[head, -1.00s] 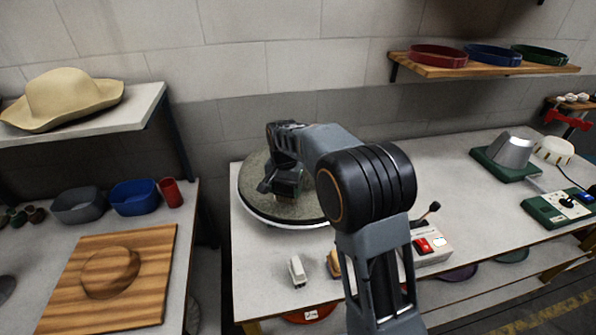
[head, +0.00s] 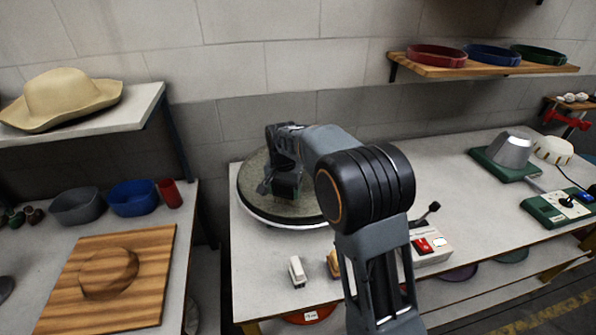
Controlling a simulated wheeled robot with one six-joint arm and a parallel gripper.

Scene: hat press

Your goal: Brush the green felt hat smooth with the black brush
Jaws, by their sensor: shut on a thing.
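A round, mottled grey-green disc (head: 258,205) with a pale rim below it lies at the back left of the middle table. I cannot tell whether it is the green felt hat's brim or a turntable top, and no crown stands clear of my arm. My gripper (head: 284,192) is over the disc, left of its centre, pointing down. It is shut on a dark thing, apparently the black brush, which my own fingers and wrist mostly hide. I cannot tell whether the brush touches the surface. My arm covers the disc's right side.
A control box (head: 430,244) with a red switch and black lever stands right of my arm. A small white block (head: 297,271) lies at the front. A metal cone on a green base (head: 512,150) stands at the right.

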